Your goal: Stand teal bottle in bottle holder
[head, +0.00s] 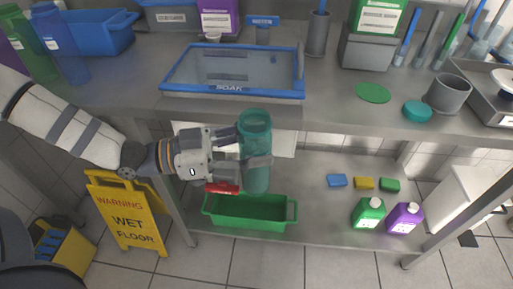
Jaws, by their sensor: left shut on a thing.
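The teal bottle (256,180) is translucent and stands roughly upright in the air, in front of the bench edge. My left gripper (256,150) comes in from the left and is shut around the bottle's middle, with one finger across its front. An open grey cylindrical cup (448,93), which may be the bottle holder, stands on the bench at the right. It is well to the right of the bottle and looks empty. A teal round lid (417,111) lies beside it. My right gripper is not in view.
A blue-rimmed SOAK tray (176,93) sits on the bench behind the bottle. A green disc (373,93) lies left of the cup. A green bin (212,213) is on the lower shelf beneath the bottle. A yellow wet-floor sign (128,215) stands at the left.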

